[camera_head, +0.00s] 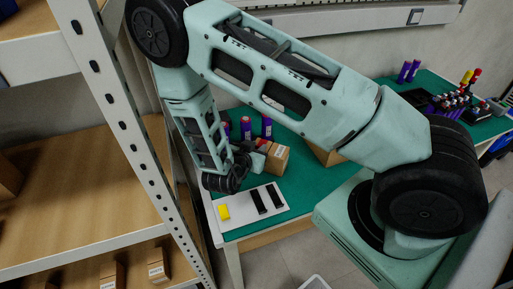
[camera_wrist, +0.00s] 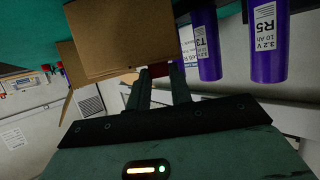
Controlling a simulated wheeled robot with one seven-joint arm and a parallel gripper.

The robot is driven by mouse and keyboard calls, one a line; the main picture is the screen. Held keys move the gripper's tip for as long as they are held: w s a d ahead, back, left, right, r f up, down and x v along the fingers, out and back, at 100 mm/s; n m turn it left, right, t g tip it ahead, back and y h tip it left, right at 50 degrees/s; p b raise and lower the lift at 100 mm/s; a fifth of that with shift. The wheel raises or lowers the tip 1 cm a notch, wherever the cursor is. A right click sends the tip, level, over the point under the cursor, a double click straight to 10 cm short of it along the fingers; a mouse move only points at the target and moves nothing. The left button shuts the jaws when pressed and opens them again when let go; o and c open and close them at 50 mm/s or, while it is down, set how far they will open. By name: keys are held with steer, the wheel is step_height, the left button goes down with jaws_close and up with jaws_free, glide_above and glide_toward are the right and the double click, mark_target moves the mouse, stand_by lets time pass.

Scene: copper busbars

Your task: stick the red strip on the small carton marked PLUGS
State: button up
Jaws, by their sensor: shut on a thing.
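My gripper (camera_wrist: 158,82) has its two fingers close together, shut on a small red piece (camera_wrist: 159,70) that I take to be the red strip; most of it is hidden. In the head view, red (camera_head: 264,145) shows at the gripper's end, beside a small brown carton (camera_head: 278,160) on the green table. The wrist view shows a brown carton (camera_wrist: 120,40) directly beyond the fingertips. I cannot tell whether the strip touches it. No PLUGS marking is readable in either view.
Purple cells (camera_head: 246,128) stand behind the gripper; two show close at right in the wrist view (camera_wrist: 206,45). A metal shelf (camera_head: 120,125) borders the left.

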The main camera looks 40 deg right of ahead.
steer(key=shift+f, duration=0.15)
steer(key=o, duration=0.8)
steer(key=shift+s+a, duration=0.1)
steer(key=shift+a, duration=0.05)
steer(key=b+v, duration=0.2)
steer(key=v, duration=1.5)
steer(key=shift+a, duration=0.15)
